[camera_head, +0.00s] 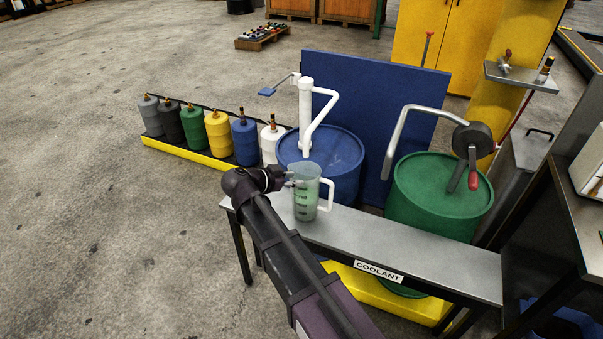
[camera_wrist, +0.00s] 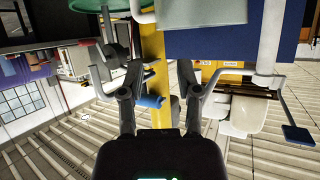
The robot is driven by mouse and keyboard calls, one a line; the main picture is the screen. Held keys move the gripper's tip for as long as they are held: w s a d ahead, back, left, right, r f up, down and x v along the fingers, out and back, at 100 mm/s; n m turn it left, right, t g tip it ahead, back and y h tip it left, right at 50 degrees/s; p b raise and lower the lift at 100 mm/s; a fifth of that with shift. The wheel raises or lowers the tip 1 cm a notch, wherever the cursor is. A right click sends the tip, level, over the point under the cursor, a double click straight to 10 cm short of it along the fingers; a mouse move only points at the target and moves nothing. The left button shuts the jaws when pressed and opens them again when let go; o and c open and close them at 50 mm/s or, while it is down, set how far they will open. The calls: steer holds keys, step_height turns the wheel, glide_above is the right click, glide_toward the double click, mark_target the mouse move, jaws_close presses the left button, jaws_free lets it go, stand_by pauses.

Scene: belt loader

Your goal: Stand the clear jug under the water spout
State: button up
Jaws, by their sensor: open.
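A green drum (camera_head: 435,195) with a crank pump and metal spout stands right of the blue drum. The bench's front carries a COOLANT label (camera_head: 378,271). Several coloured containers stand in a yellow tray (camera_head: 185,150) at left. A blue panel (camera_head: 375,90) stands behind. Floor at left is clear.

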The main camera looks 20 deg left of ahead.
steer(key=shift+p+v, duration=0.4)
steer(key=shift+v, duration=0.95)
steer(key=shift+d, duration=0.1)
steer(key=w+d+f+n+g+y, duration=0.1)
steer(key=d+f+g, duration=0.3)
steer(key=d, duration=0.9)
steer(key=w+d+f+n+g, duration=0.2)
steer(key=d+f+g, duration=0.1)
steer(key=d, duration=1)
steer(key=s+d+f+n+g+y, duration=0.1)
steer(key=s+d+n+g+y, duration=0.1)
steer(key=d, duration=0.7)
steer(key=s+d+f+n+g+y, duration=0.1)
steer(key=s+d+f+y, duration=0.1)
steer(key=s+d, duration=0.4)
steer(key=shift+s+d+f+n+g+y, duration=0.35)
steer(key=shift+d+y, duration=0.55)
steer(key=shift+d, duration=1.05)
